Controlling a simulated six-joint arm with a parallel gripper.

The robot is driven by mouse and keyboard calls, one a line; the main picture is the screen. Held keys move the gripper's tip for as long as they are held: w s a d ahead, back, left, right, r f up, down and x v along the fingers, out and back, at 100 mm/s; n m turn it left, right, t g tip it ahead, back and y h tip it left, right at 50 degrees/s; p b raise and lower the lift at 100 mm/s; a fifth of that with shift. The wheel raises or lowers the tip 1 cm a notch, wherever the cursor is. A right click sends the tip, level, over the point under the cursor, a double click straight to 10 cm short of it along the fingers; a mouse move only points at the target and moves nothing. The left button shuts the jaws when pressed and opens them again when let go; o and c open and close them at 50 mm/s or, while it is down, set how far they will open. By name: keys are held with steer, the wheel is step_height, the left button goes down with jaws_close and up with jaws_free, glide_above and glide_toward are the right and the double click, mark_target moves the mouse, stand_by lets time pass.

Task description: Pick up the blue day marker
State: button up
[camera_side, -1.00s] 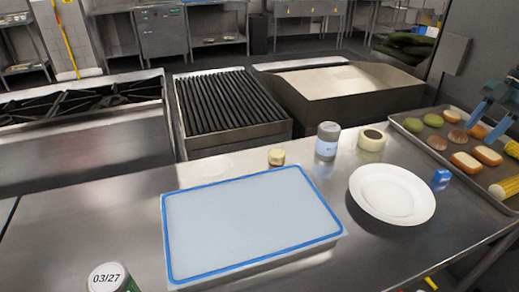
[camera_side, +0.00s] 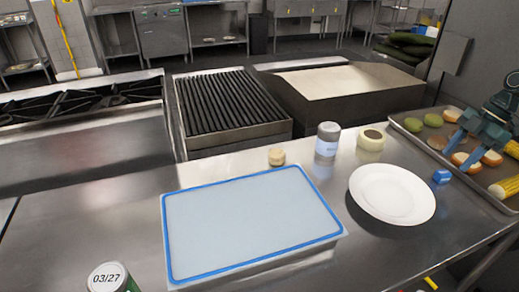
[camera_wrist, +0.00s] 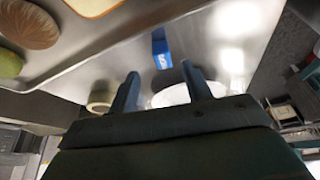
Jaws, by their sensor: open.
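The blue day marker (camera_side: 441,176) is a small blue block with white lettering. It stands on the steel counter between the white plate and the food tray. In the wrist view the marker (camera_wrist: 161,50) shows beyond my fingertips, roughly ahead of the gap between them. My gripper (camera_side: 460,150) is at the right of the side view, over the tray, above and apart from the marker. In the wrist view my gripper (camera_wrist: 160,78) has its two blue fingers spread, with nothing between them.
A metal tray (camera_side: 486,192) with bread, vegetables and corn lies at the right. The white plate (camera_side: 392,194) is left of the marker. A tape roll (camera_side: 371,139), a grey-lidded jar (camera_side: 327,139) and a blue-rimmed container (camera_side: 250,222) stand farther left.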

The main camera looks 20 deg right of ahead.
mark_target(445, 172)
steer(key=shift+x, duration=2.6)
steer(key=shift+s+a, duration=0.1)
steer(key=shift+s, duration=0.05)
steer(key=c, duration=1.1)
steer(key=shift+o, duration=0.2)
steer(key=shift+r, duration=0.15)
step_height(445, 172, up, 20)
